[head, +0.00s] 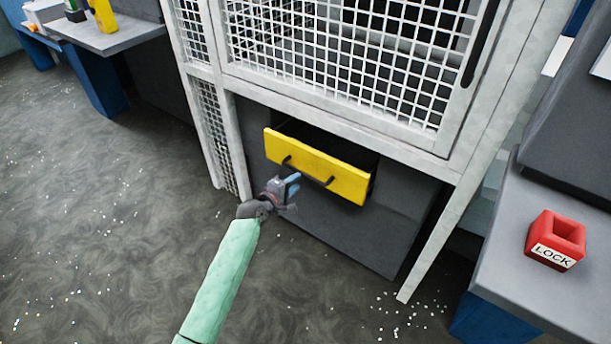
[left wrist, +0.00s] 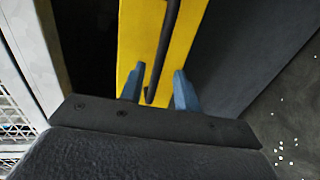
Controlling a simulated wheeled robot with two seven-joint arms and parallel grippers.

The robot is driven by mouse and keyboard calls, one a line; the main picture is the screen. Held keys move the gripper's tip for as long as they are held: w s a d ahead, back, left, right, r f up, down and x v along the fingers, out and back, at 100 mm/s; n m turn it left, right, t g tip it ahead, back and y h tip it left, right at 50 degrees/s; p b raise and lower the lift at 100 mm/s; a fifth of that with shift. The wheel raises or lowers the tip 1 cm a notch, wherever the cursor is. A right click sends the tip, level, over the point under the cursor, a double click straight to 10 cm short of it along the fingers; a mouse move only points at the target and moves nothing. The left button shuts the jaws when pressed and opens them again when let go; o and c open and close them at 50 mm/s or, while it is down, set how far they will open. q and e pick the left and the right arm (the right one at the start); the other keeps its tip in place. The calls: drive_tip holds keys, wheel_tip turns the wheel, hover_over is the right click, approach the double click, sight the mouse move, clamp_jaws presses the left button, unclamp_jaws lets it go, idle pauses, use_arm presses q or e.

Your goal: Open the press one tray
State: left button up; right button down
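The press one tray has a yellow front (head: 318,167) with a dark bar handle (head: 308,174), low in the press under the mesh guard. A dark gap shows above and behind the front, so it stands a little out from the opening. My left gripper (head: 291,188) is just in front of the handle, towards its left end. In the left wrist view the blue fingers (left wrist: 158,92) are apart, with the handle (left wrist: 166,50) running down between them and gaps at its sides. The yellow front (left wrist: 140,35) lies behind it. I cannot tell whether a finger touches the handle. My right gripper is out of view.
The white mesh guard (head: 340,50) rises above the tray. A white frame leg (head: 440,235) stands to its right. A bench at the right holds a red LOCK box (head: 556,240). Another bench (head: 105,35) is at the back left. The floor at left is clear apart from white bits.

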sight(305, 173)
use_arm(q)
drive_tip(key=shift+x, duration=3.35)
clamp_jaws()
